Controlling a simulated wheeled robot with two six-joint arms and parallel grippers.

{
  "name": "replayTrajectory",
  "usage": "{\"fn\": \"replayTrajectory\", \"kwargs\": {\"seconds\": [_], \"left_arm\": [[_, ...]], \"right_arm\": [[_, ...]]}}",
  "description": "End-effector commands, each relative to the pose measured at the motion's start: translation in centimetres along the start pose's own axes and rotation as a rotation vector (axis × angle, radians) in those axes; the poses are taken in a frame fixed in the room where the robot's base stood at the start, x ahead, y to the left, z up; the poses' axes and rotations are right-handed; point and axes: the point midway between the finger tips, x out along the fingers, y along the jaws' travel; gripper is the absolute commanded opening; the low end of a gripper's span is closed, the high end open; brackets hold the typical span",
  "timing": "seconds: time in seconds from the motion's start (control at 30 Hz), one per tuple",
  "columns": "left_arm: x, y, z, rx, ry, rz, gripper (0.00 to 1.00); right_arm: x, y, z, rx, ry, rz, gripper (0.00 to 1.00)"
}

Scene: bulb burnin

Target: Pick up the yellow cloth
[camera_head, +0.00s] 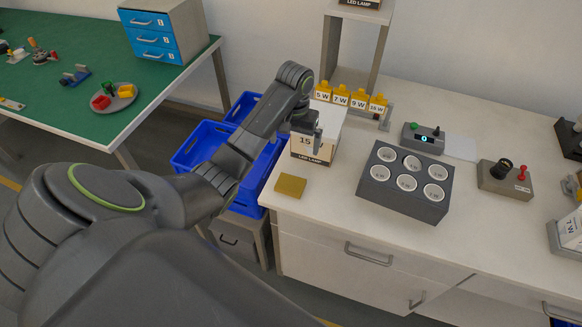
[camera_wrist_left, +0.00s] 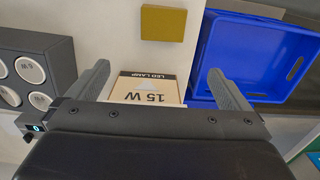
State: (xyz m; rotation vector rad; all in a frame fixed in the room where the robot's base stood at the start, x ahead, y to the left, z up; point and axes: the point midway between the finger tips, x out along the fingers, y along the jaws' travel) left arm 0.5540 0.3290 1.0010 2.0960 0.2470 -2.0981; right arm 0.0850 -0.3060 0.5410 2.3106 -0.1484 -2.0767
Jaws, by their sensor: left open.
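The yellow cloth (camera_head: 290,186) is a small flat mustard square lying on the white table near its left front corner. It also shows whole in the left wrist view (camera_wrist_left: 163,23), beyond the fingertips at the top. My left gripper (camera_head: 312,130) is above the 15 W LED lamp box (camera_head: 314,150), behind the cloth. In the left wrist view its two fingers (camera_wrist_left: 158,72) are wide apart, with the box (camera_wrist_left: 148,88) showing between them. Nothing is held, and the cloth is apart from the fingers. My right gripper is not in view.
A dark block with several round sockets (camera_head: 402,200) stands right of the cloth. Blue crates (camera_head: 195,150) sit below the table's left edge. Yellow wattage-marked pieces (camera_head: 340,96) stand behind the lamp box. The table around the cloth is clear.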

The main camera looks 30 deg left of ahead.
Motion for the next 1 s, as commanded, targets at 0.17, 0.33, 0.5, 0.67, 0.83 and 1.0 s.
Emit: {"fn": "replayTrajectory", "kwargs": {"seconds": [0.17,0.33,0.5,0.67,0.83,1.0], "left_arm": [[2.7,0.0,0.0,0.001,0.001,0.0,1.0],[4.6,0.0,0.0,0.001,0.001,0.0,1.0],[6.5,0.0,0.0,0.001,0.001,0.0,1.0],[8.8,0.0,0.0,0.001,0.001,0.001,1.0],[10.6,0.0,0.1,0.0,-0.002,0.001,1.0],[12.1,-0.2,0.1,-0.001,-0.003,0.0,1.0]], "right_arm": [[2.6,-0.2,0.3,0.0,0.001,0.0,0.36],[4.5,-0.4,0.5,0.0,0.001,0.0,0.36],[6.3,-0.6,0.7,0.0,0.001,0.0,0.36],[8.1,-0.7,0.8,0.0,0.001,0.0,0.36],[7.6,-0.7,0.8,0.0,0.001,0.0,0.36],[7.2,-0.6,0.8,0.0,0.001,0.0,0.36]]}}
